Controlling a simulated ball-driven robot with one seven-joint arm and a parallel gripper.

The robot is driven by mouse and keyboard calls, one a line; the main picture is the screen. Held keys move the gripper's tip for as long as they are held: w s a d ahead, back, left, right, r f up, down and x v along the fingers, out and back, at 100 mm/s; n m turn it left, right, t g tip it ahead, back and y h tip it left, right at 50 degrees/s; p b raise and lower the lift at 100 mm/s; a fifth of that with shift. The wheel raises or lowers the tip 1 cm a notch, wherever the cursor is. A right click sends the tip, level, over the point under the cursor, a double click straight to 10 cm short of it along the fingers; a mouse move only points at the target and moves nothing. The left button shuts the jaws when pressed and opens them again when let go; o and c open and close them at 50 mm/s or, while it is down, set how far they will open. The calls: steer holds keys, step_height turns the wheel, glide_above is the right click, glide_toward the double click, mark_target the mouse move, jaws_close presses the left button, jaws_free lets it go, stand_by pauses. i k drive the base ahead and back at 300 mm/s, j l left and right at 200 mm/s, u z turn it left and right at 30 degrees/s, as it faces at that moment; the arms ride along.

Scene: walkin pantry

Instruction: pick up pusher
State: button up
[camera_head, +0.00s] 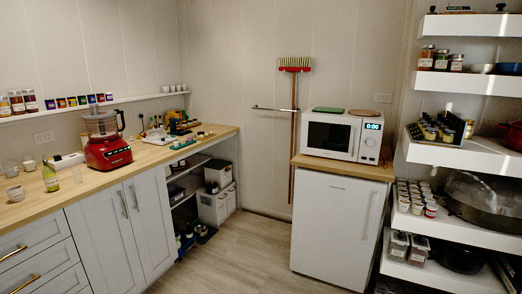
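I cannot pick out the pusher for certain at this size. A red food processor (108,153) with a clear bowl stands on the left wooden counter (45,201); a separate pusher is not clear on it. Several small items lie crowded on the counter to its right, near a dark appliance (180,127), too small to name. A small bottle (50,178) and several pale cups (15,193) stand on the counter to the left of the processor. My gripper is not in view.
A white microwave (343,136) stands on a white fridge (335,229). A broom (295,66) leans upright at the back wall, behind a horizontal wall rail. Loaded white shelves (470,83) line the right. The wooden floor (240,262) between counter and fridge is clear.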

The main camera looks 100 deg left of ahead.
mark_target(76, 172)
steer(key=l+u, duration=0.1)
steer(key=u, duration=3.95)
steer(key=j, duration=0.1)
